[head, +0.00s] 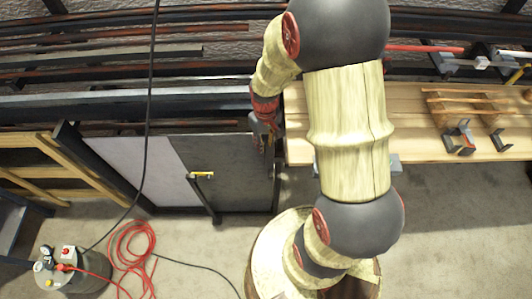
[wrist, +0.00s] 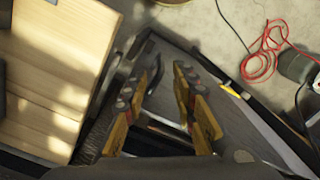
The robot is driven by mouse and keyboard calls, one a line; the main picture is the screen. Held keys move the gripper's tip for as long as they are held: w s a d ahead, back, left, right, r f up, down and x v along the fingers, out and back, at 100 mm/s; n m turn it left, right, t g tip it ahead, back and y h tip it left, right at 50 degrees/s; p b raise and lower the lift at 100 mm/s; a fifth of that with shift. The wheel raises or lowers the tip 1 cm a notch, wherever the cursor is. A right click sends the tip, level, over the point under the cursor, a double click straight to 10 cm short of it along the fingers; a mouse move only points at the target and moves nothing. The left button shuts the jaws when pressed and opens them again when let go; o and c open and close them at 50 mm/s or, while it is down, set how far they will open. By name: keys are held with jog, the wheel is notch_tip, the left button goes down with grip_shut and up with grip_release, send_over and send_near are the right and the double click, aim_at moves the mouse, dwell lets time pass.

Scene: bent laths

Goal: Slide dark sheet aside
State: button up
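The dark sheet (head: 232,160) stands in a dark frame left of my arm in the head view, to the right of a pale sheet (head: 130,165). My gripper (head: 266,146) is at the dark sheet's upper right edge. In the wrist view the gripper (wrist: 168,75) has its two yellow fingers apart, with a gap between them. The dark sheet (wrist: 176,60) shows beyond and between the fingers. I cannot tell whether a finger touches it. My arm and the gripper body hide part of its right side in the head view.
A wooden bench (head: 410,110) is close on the right, with a slatted wooden piece (head: 465,104) on it. A yellow-marked bar (head: 203,175) lies against the dark sheet. A red hose (head: 132,245) and a compressor-like canister (head: 75,272) are on the floor at lower left. Long bars run behind.

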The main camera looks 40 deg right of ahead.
jog(key=shift+a+f, duration=0.1)
jog(key=shift+f, duration=0.4)
notch_tip(320, 180, down, 7)
jog(key=shift+w+r+b, duration=0.1)
jog(key=shift+b, duration=0.6)
jog(key=shift+c, duration=1.1)
jog(key=c, duration=0.4)
grip_shut()
